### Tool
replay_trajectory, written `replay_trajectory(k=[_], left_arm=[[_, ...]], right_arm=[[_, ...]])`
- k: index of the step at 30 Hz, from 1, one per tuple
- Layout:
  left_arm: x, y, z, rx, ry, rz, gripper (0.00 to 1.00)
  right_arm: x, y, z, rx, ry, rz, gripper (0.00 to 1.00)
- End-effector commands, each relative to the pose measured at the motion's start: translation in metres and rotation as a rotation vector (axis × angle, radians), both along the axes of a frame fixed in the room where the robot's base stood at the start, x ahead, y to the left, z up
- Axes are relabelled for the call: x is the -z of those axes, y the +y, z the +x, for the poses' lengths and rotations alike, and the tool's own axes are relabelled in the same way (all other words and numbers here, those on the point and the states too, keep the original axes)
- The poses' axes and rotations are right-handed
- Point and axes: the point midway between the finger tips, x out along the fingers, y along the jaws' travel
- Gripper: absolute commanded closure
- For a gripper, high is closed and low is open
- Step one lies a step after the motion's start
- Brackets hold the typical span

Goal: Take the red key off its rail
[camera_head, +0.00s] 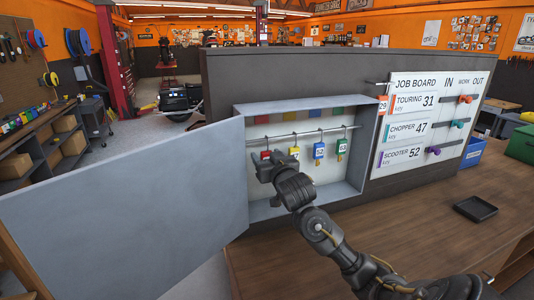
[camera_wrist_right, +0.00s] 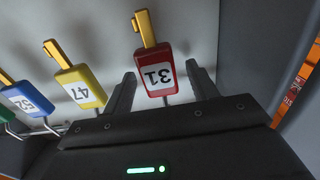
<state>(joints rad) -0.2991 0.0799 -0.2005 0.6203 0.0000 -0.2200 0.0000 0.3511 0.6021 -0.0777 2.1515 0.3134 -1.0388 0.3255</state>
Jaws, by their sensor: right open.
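The red key (camera_head: 265,154) hangs at the left end of the rail (camera_head: 292,135) inside the open grey cabinet, partly hidden by my gripper in the head view. In the wrist view the red key (camera_wrist_right: 157,72) shows the number 31 upside down, with a yellow piece at one end. My right gripper (camera_head: 261,168) is open in front of the red key. In the wrist view the fingers of my right gripper (camera_wrist_right: 161,85) stand apart on either side of the red tag, with gaps visible. My left gripper is not in view.
Yellow (camera_head: 294,154), blue (camera_head: 319,151) and green (camera_head: 341,147) keys hang to the right on the same rail. The cabinet door (camera_head: 130,215) stands open to the left. A job board (camera_head: 430,120) is at right. A black tray (camera_head: 475,208) lies on the wooden bench (camera_head: 420,222).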

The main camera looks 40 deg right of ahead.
Motion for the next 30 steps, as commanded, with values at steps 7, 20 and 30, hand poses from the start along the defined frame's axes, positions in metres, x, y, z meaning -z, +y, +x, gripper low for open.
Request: replay_trajectory(k=[7,20,30], left_arm=[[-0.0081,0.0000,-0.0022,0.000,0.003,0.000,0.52],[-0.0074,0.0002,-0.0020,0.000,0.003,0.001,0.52],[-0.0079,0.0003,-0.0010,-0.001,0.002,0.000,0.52]], right_arm=[[0.0003,-0.0050,0.0161,-0.001,-0.002,0.002,0.42],[0.0003,-0.0048,0.0158,-0.001,-0.002,0.000,0.77],[-0.0003,-0.0047,0.0158,-0.001,-0.002,0.000,0.88]])
